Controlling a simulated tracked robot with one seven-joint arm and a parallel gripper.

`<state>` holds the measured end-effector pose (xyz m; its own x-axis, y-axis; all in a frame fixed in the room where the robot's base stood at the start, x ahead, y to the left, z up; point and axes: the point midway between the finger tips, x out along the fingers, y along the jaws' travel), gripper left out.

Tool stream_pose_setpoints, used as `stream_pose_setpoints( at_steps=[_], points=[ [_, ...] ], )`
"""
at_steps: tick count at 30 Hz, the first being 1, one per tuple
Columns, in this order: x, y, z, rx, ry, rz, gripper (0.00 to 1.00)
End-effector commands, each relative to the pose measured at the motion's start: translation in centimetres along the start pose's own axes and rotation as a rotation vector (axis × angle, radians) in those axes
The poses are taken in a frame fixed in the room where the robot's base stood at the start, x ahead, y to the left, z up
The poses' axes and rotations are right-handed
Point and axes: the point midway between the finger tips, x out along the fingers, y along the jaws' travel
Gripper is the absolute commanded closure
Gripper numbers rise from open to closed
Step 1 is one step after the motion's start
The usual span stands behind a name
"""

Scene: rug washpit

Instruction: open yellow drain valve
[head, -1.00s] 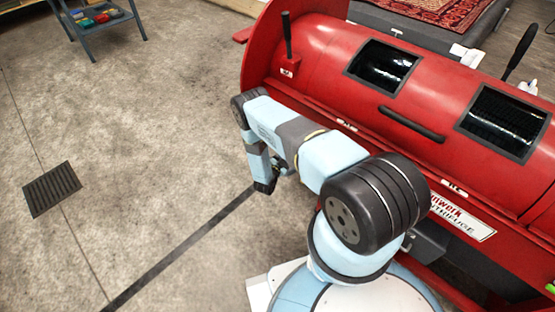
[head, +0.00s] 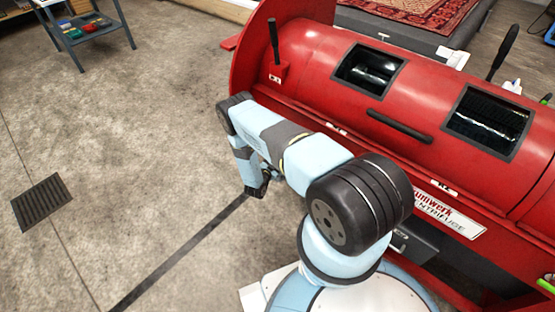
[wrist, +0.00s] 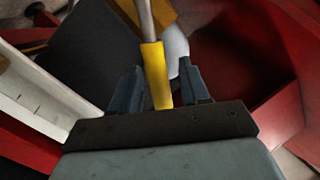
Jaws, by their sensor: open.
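The yellow drain valve handle (wrist: 156,78) shows in the wrist view as a yellow grip on a grey metal rod running up to the top edge. My gripper (wrist: 158,68) is open, with one finger on each side of the yellow grip. Gaps show between the grip and both fingers, wider on the right. The lower end of the grip reaches the palm edge in the picture; I cannot tell if it touches. In the head view my gripper (head: 257,186) hangs low beside the red machine, and the valve is hidden there.
The red centrifuge (head: 330,100) stands close to my arm, with a dark lever (head: 273,45) and a black bar handle (head: 399,126). A floor grate (head: 42,201) lies at left. A small table (head: 88,25) stands at the back left. The concrete floor between is open.

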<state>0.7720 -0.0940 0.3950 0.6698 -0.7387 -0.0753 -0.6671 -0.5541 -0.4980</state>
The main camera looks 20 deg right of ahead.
Motion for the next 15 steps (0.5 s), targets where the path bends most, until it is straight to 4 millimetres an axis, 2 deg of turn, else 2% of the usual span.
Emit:
stream_pose_setpoints(
  at_steps=[7, 15],
  points=[
    [-1.7, -0.2, 0.1, -0.001, -0.002, -0.004, 0.54],
    [-6.9, -0.2, 0.2, -0.002, -0.003, -0.002, 0.54]
  ],
)
